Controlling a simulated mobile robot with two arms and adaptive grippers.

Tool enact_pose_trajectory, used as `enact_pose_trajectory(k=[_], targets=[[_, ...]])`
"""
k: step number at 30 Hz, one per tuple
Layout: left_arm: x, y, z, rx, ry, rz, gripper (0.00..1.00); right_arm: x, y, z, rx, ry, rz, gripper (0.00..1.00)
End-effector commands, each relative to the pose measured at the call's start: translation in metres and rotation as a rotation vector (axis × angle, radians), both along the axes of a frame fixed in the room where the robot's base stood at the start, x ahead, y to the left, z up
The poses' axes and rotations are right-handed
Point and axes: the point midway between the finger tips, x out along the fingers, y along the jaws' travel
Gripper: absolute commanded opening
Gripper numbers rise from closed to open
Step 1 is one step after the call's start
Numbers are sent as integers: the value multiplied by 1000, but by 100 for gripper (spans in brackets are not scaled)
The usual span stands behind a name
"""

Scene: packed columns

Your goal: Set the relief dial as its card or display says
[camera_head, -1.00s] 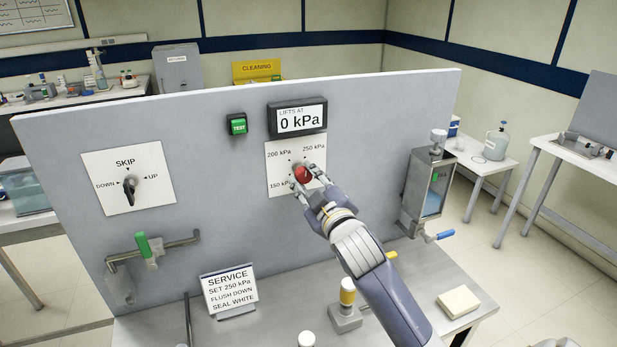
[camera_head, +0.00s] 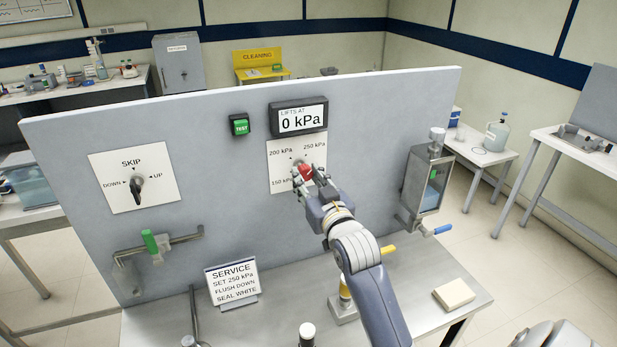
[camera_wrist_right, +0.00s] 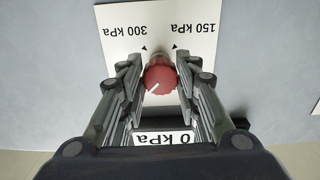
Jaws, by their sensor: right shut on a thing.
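The red relief dial (camera_head: 306,171) sits on a white plate (camera_head: 280,180) marked 150, 200 and 250 kPa; the wrist view also shows a 300 kPa mark. My right gripper (camera_head: 309,178) is shut on the dial, its fingers on either side of the red knob (camera_wrist_right: 159,80) in the wrist view. A white pointer line shows on the knob. The display (camera_head: 299,117) above reads "LIFTS AT 0 kPa". The service card (camera_head: 232,283) says "SET 250 kPa, FLUSH DOWN, SEAL WHITE". My left gripper is out of view.
A green TEST button (camera_head: 240,125) is left of the display. A SKIP switch (camera_head: 136,187) and a green-handled pipe valve (camera_head: 150,243) are further left. A glass-fronted unit with a blue lever (camera_head: 436,231) is at right. A pale block (camera_head: 454,294) lies on the bench.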

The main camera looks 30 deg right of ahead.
Motion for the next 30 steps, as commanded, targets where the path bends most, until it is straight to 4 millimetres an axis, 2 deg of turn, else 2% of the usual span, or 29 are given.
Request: enact_pose_trajectory(k=[16, 17, 18, 19, 30], targets=[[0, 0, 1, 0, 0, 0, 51, 0, 0, -3, 25, 1, 1, 6], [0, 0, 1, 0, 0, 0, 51, 0, 0, -3, 25, 1, 0, 37], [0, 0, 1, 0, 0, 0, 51, 0, 0, -3, 24, 1, 1, 46], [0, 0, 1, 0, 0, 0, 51, 0, 0, -3, 24, 0, 1, 50], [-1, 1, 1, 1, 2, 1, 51, -2, 1, -1, 23, -2, 0, 50]])
